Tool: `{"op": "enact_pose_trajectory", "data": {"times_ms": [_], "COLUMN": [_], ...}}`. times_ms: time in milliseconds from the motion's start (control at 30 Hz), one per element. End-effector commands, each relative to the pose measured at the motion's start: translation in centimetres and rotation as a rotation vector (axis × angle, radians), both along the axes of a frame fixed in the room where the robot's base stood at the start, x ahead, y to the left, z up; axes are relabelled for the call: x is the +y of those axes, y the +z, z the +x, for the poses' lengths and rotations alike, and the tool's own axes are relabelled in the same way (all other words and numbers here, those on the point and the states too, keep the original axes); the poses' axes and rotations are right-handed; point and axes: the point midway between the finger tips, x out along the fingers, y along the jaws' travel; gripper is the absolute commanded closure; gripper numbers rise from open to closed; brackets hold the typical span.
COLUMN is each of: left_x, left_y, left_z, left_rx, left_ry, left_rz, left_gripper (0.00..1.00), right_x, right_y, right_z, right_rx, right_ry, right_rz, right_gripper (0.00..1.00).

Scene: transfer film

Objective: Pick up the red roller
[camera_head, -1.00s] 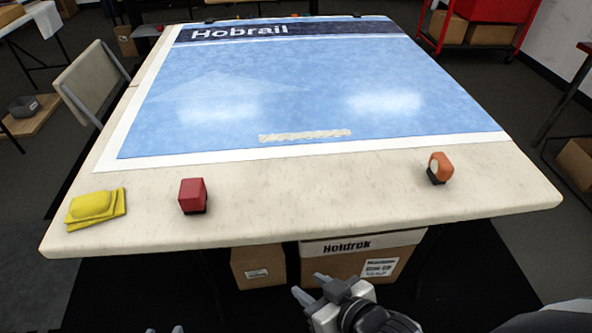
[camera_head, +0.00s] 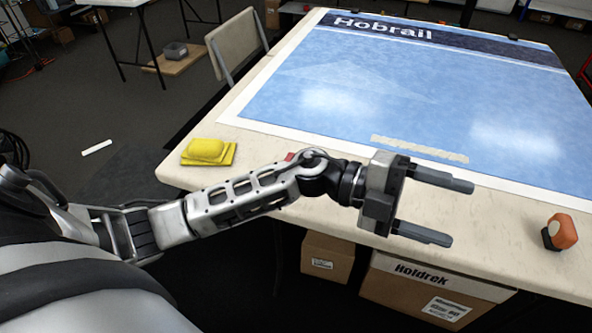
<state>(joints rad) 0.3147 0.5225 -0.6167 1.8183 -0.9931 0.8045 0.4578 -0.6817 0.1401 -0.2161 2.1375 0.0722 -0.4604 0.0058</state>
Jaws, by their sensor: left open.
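The red roller (camera_head: 290,156) lies on the table near its front edge. Only a small red bit of it shows, just above my left forearm; the arm hides the rest. My left gripper (camera_head: 461,213) reaches across the front of the table and points right. Its two fingers are apart with nothing between them. It is well to the right of the red roller. My right gripper is out of view.
The table (camera_head: 500,222) bears a blue sheet (camera_head: 420,100) with the title "Hobrail". A yellow stack (camera_head: 208,152) lies at the left corner, an orange block with a black base (camera_head: 562,232) at the right. Cardboard boxes (camera_head: 420,290) stand under the table. A chair (camera_head: 237,42) stands behind the left side.

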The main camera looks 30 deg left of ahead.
Motion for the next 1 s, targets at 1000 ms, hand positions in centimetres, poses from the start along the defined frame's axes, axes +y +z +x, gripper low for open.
{"op": "enact_pose_trajectory", "data": {"times_ms": [1000], "left_x": [29.0], "left_y": [-8.7], "left_z": [9.0], "left_rx": [0.033], "left_ry": [-0.122], "left_rz": [1.674], "left_gripper": [0.31], "right_x": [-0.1], "right_y": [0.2], "right_z": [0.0], "right_rx": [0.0], "right_ry": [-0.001], "right_rz": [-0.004], "right_gripper": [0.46]}}
